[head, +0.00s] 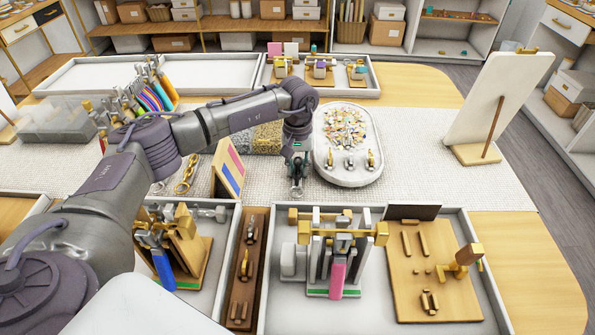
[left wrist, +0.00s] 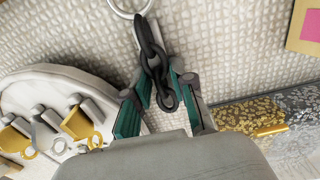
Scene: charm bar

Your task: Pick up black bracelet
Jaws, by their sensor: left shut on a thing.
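The black bracelet (left wrist: 152,62), a chain of thick dark links, is between the teal-padded fingers of my left gripper (left wrist: 163,95) in the left wrist view. The gripper is shut on its links, and the upper links stretch out beyond the fingertips toward a pale ring (left wrist: 130,6). In the head view my left gripper (head: 297,168) points down over the woven mat, just left of the white oval tray (head: 348,181). There the bracelet is small and dark at the fingertips. I cannot tell whether it touches the mat. My right gripper is not in view.
A gold chain (head: 186,174) lies left on the mat (head: 430,165). A tilted board with coloured strips (head: 229,168) stands close left of the gripper. Front trays hold tools and wooden blocks (head: 435,280). A white upright panel (head: 497,95) stands right. The mat right of the oval tray is clear.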

